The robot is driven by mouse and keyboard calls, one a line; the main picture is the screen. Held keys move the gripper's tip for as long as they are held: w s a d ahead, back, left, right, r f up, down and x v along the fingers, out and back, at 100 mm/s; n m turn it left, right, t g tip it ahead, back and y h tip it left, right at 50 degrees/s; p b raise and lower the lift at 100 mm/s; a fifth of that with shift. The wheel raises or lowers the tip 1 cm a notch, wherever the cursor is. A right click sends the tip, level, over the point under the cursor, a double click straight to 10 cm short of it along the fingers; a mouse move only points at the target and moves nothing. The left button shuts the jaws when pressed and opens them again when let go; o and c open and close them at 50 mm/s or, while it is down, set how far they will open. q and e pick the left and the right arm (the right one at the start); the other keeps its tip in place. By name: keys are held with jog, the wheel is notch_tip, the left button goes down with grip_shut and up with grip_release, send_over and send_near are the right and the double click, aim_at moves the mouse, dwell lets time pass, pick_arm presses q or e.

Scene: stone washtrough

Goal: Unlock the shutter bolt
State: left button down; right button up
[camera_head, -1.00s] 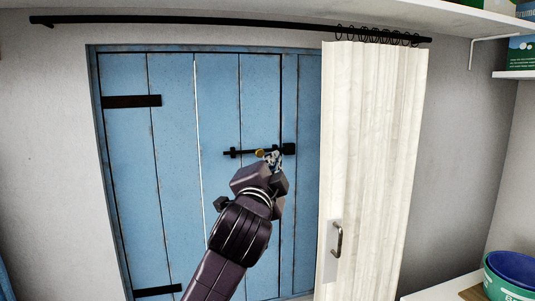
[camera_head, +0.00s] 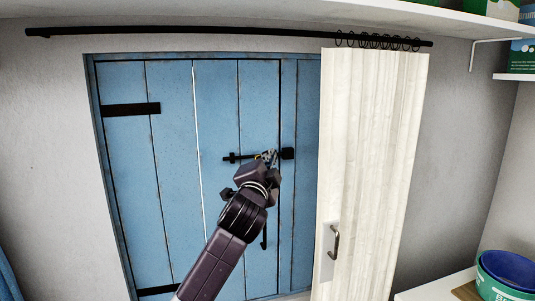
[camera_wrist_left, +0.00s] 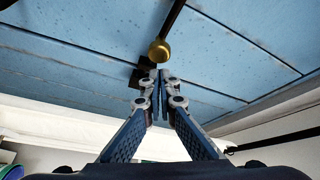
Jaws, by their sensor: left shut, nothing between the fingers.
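The shutter bolt (camera_head: 230,158) is a black horizontal rod on the blue plank shutter (camera_head: 170,130). Its right end is by a black square bracket (camera_head: 288,153). My left gripper (camera_head: 268,157) is shut and empty at the bolt, just left of the bracket, and covers most of the bolt's brass knob in the head view. In the left wrist view the round brass knob (camera_wrist_left: 159,50) sits just beyond the closed fingertips (camera_wrist_left: 158,75), with the rod (camera_wrist_left: 173,18) running away from it. I cannot tell whether fingertips and knob touch. My right gripper is not in view.
A cream curtain (camera_head: 370,150) hangs from a black rod (camera_head: 200,22) right of the shutter. A pull handle (camera_head: 336,242) shows on the curtain's lower left. A shelf and a counter with buckets (camera_head: 508,275) stand at the right. Black strap hinges (camera_head: 130,109) are on the shutter's left.

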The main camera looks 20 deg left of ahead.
aim_at(249, 160)
pick_arm(q)
jog(key=shift+s+a+f, duration=0.2)
jog(key=shift+a, duration=0.25)
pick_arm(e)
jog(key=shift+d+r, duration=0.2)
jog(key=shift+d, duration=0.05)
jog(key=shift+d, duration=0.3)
pick_arm(q)
jog(key=s+a, duration=0.1)
jog(key=s+a+p, duration=0.1)
jog(key=a, duration=0.1)
jog(key=shift+s+a, duration=0.25)
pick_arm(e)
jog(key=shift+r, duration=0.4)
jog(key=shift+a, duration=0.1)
